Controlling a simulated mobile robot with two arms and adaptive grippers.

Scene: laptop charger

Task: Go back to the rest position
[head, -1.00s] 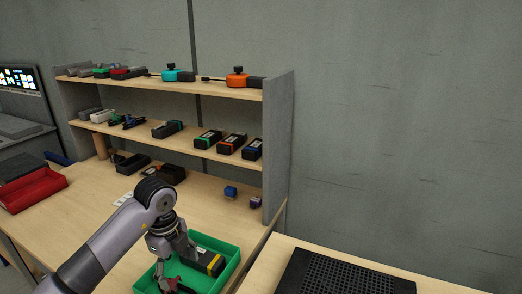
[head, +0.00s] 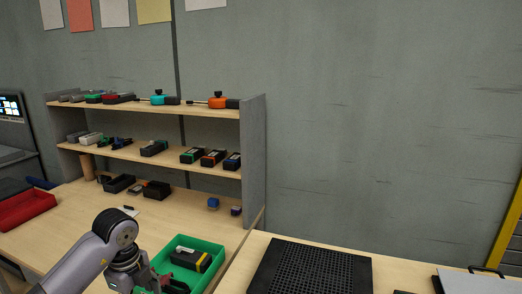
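My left arm comes in from the lower left, and its gripper (head: 150,284) hangs low at the bottom edge, beside the left part of the green tray (head: 212,246). Its fingers are dark and partly cut off by the frame, so I cannot tell whether they are open or shut. A black box with a yellow band and a light label (head: 190,258) lies in the green tray, apart from the arm's wrist. My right gripper is not in view.
A wooden shelf unit (head: 130,155) with several tools and boxes stands at the back of the table. A red tray (head: 25,210) is at the left. A black perforated mat (head: 312,272) lies on the right table. A blue cube (head: 213,202) sits under the shelf.

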